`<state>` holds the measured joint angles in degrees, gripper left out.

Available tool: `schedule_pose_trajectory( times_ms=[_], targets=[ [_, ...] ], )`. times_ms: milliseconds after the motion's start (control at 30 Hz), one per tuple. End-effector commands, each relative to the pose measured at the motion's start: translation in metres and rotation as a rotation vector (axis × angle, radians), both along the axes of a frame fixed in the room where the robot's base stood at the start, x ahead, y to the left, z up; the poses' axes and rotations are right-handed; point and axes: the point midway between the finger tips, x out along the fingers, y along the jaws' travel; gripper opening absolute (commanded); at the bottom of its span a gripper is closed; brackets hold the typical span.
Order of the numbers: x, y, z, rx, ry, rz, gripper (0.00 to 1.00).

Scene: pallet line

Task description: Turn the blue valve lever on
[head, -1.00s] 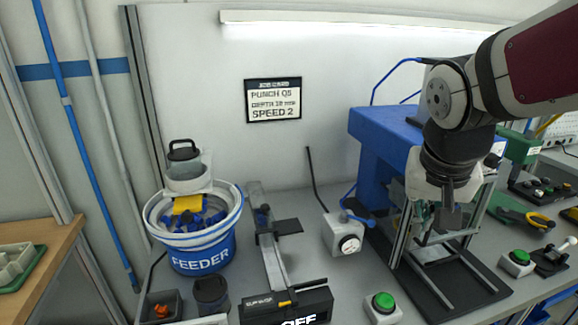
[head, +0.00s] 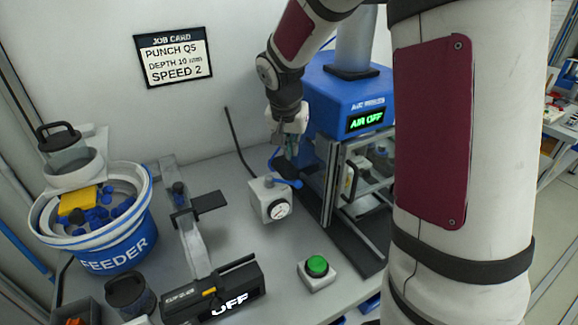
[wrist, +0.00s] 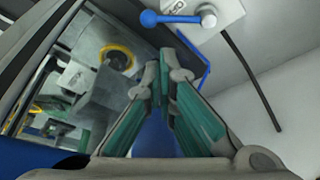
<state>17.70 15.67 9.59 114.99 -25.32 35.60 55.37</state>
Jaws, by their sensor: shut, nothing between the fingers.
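The blue valve lever (head: 291,182) sits on top of the small white box with a round gauge (head: 268,200). In the wrist view the lever (wrist: 178,19) is a blue bar with a ball end, reaching left from a pale pivot knob on the white box (wrist: 222,12). My gripper (head: 289,152) is above and behind the box in the head view. In the wrist view my gripper (wrist: 164,68) has its fingers together with nothing between them. The lever lies beyond the fingertips there, apparently apart from them; the exact gap is unclear.
The blue press (head: 335,98) stands right of the box, its display reading "AIR OFF". A green button (head: 317,266) is in front. A black unit reading "OFF" (head: 212,292) and the feeder bowl (head: 118,240) stand left. A black cable (head: 240,145) rises behind the box.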

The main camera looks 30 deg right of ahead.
Motion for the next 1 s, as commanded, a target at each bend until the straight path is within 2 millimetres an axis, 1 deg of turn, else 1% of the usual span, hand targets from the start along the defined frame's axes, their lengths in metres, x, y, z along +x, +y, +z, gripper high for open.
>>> schedule_pose_trajectory(
  times_ms=[200, 333, 467, 700, 900, 1000],
  targets=[
    [0.000, 0.000, -0.001, 0.000, 0.000, 0.001, 0.00],
    [0.002, -0.002, -0.010, 0.001, 0.003, -0.001, 0.00],
    [0.006, -0.007, -0.029, 0.002, 0.004, -0.001, 0.00],
    [0.016, -0.017, -0.068, 0.000, 0.004, 0.001, 0.00],
    [0.022, -0.023, -0.088, 0.000, 0.003, 0.001, 0.00],
    [0.024, -0.024, -0.092, 0.000, 0.000, 0.000, 0.00]
  ],
)
